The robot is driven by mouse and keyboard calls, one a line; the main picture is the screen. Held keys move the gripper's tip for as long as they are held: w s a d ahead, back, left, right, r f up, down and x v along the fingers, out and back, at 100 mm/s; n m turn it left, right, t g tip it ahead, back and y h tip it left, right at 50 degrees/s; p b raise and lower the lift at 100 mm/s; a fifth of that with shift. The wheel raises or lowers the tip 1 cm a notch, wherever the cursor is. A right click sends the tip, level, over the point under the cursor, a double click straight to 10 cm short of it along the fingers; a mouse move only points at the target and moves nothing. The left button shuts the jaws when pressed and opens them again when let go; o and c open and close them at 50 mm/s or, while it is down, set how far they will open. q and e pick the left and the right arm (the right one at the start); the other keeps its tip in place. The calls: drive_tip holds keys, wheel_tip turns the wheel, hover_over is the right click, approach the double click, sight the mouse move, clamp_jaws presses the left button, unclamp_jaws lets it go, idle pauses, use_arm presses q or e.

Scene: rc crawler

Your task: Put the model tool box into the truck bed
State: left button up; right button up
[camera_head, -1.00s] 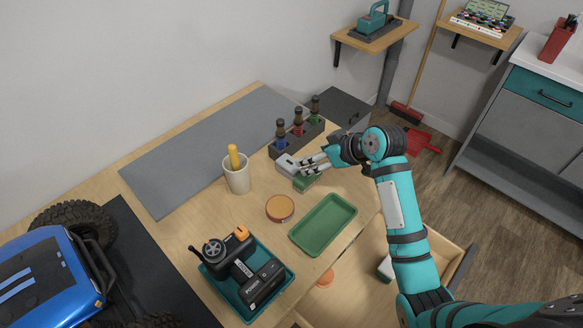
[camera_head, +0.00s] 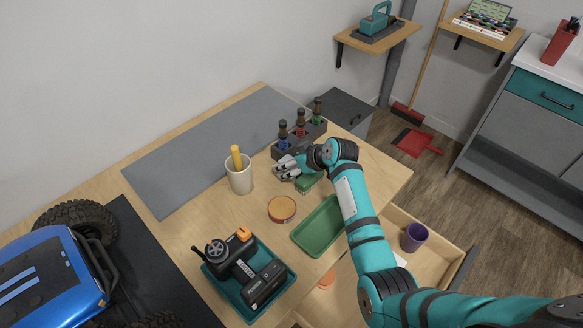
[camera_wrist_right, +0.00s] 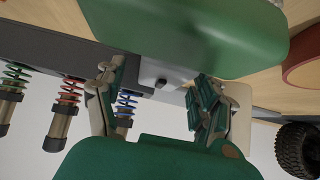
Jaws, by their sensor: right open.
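My right gripper (camera_head: 287,170) hangs over the worktop in front of the shock absorber rack. Its fingers are apart in the right wrist view (camera_wrist_right: 155,88). A pale grey block (camera_wrist_right: 158,75) with a dark knob shows between and beyond them; contact is unclear. A small green box (camera_head: 307,184) lies beside the gripper, partly covered by it. A large green surface (camera_wrist_right: 195,35) fills the top of the wrist view. I cannot tell for certain which of these is the model tool box. The blue truck (camera_head: 45,275) stands at lower left, its bed not clearly visible. My left gripper is not in view.
The rack (camera_head: 318,134) holds several coil shocks close to the gripper. A cream cup (camera_head: 239,181), a round tin (camera_head: 282,209), a green tray (camera_head: 316,228) and a teal tray (camera_head: 287,282) with a controller stand nearby. An open drawer (camera_head: 440,262) holds a purple cup (camera_head: 413,237).

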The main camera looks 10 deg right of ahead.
drive_tip(key=c, duration=1.4)
drive_tip(key=shift+o, duration=0.2)
drive_tip(key=shift+r, duration=0.1)
